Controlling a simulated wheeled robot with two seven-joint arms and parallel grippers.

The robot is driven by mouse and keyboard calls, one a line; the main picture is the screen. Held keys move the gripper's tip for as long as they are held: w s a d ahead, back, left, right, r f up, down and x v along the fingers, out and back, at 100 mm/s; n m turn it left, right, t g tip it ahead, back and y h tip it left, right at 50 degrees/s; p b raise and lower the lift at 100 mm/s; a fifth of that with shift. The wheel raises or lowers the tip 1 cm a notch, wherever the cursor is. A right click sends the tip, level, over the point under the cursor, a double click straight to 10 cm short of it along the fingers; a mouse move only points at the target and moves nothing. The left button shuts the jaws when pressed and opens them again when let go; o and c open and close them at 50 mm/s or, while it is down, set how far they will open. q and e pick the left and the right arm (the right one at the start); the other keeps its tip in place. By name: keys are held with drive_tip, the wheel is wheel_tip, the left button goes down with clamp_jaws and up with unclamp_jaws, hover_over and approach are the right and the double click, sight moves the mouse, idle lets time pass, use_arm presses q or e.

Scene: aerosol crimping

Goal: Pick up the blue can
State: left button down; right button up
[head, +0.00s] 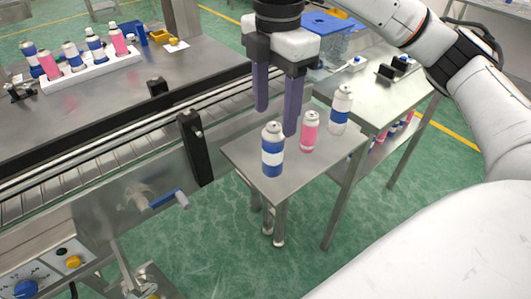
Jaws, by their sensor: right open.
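The blue can (272,163), with a white band and a silver top, stands upright near the front left of a small steel table (290,187). A pink can (309,134) stands upright to its right, and a white can with a blue base (341,108) stands upright behind that. My right gripper (277,122) points down over the table with its two dark fingers spread and nothing between them. The fingertips are above and behind the blue can in the picture, and they look apart from it. My left gripper is out of view.
A conveyor (110,130) with a black post (195,148) runs along the table's left side. A white rack (95,70) with several cans stands on the steel bench at the upper left. A steel workbench (400,90) adjoins at the right. The small table's front right is clear.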

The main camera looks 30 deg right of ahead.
sight(275, 124)
wheel_tip(275, 124, down, 5)
drive_tip(key=shift+s+r+b, duration=0.1)
drive_tip(key=shift+r+b, duration=0.05)
drive_tip(key=shift+b, duration=0.25)
drive_tip(key=shift+s+a+f, duration=0.1)
drive_tip(key=shift+a+f, duration=0.05)
drive_tip(key=shift+f, duration=1.2)
drive_tip(key=shift+a+f, duration=0.1)
drive_tip(key=shift+f, duration=1.25)
drive_tip(key=c, duration=1.1)
